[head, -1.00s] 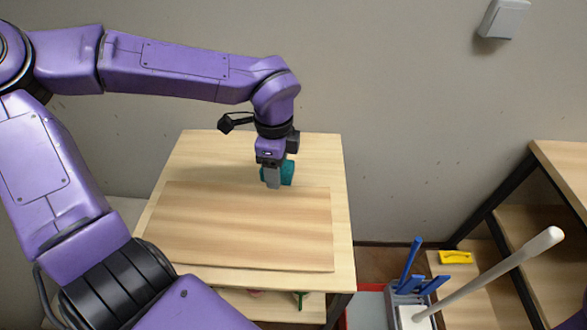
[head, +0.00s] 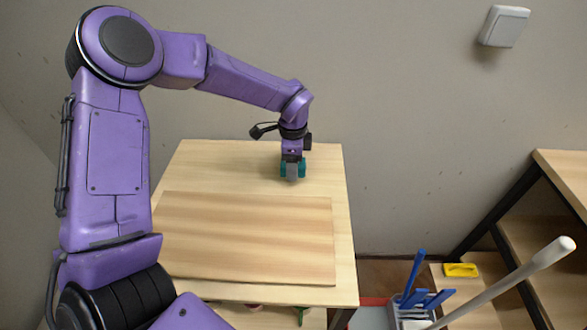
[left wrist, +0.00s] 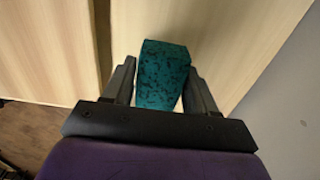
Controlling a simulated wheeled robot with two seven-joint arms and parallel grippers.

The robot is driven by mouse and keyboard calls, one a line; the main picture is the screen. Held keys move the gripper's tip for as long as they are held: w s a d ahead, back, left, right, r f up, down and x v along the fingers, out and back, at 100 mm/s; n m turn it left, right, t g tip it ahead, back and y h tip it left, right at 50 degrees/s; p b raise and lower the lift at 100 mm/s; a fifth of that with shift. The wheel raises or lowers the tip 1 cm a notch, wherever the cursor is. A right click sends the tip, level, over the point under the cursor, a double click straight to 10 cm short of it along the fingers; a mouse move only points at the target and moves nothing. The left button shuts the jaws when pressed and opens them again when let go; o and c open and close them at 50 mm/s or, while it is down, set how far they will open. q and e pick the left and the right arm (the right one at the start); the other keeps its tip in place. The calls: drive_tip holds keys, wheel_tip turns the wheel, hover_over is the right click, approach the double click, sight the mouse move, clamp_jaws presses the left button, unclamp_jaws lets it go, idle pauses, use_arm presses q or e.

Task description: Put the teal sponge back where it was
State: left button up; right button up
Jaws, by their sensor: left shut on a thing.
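The teal sponge (head: 301,168) is between the fingers of my left gripper (head: 292,174), over the back right part of the wooden table (head: 215,162). In the left wrist view the dark-speckled sponge (left wrist: 162,78) sits between the two fingers of the left gripper (left wrist: 161,85), which is shut on it. In the head view a grey finger covers the middle of the sponge. I cannot tell whether its underside touches the tabletop. My right gripper is not in view.
A flat wooden board (head: 245,236) covers the front of the table. Bare tabletop lies behind it. At the right are a caddy with blue-handled tools (head: 410,306), a pale pole (head: 510,275), a yellow item (head: 460,270) and a shelf unit (head: 560,175).

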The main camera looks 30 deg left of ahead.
use_arm(q)
wheel_tip(320, 180, down, 3)
drive_tip(key=shift+w+f+p, duration=0.15)
drive_tip(key=shift+f+p, duration=0.05)
drive_tip(key=shift+p, duration=0.7)
drive_tip(key=shift+f, duration=0.1)
